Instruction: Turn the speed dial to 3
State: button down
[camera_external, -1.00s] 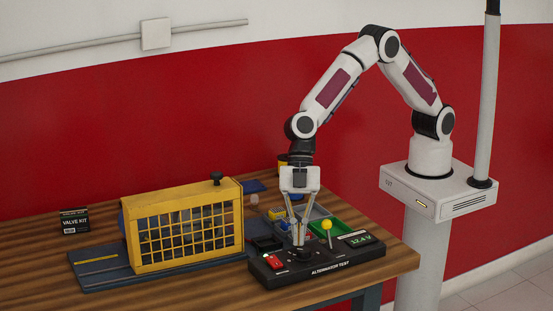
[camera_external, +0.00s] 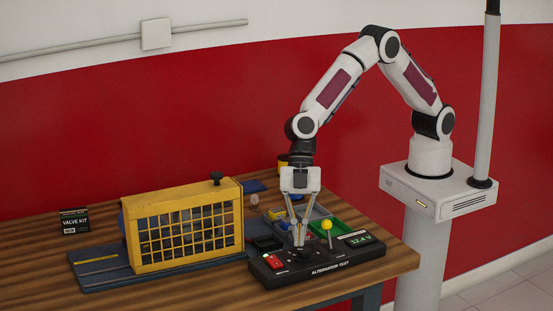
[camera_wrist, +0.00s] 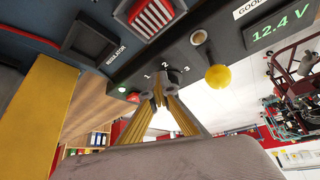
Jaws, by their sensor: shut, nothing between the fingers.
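The speed dial (camera_wrist: 171,77) is a small dark knob on the black alternator test panel (camera_external: 330,268). The numbers 1, 2 and 3 are printed around it in the wrist view. In the outside view the dial (camera_external: 305,254) sits right below my fingertips. My gripper (camera_external: 301,243) points down at the panel, its fingers drawn together. In the wrist view the fingertips (camera_wrist: 164,92) meet close at the dial's near side and partly hide it. I cannot tell whether they touch it, nor which number the dial points to.
A yellow-knobbed lever (camera_external: 327,226) stands right of the dial, near the voltage display (camera_external: 357,239). A red switch (camera_external: 273,261) lies left of it. A yellow cage (camera_external: 187,232) stands left of the panel. Small parts trays (camera_external: 318,212) sit behind.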

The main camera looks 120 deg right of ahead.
jog(key=shift+s+a, duration=0.35)
jog(key=shift+s, duration=0.35)
dwell(0.3)
jog(key=shift+s+a, duration=0.3)
jog(key=shift+a, duration=0.05)
dwell(0.6)
jog(key=shift+s+d, duration=0.1)
jog(key=shift+s+d, duration=0.2)
dwell(0.5)
jog(key=shift+r, duration=0.15)
jog(key=shift+r, duration=2.85)
jog(key=shift+w+d+r, duration=0.25)
jog(key=shift+w+d, duration=0.05)
jog(key=shift+w, duration=0.35)
jog(key=shift+w+d+r, duration=0.25)
jog(key=shift+w, duration=0.4)
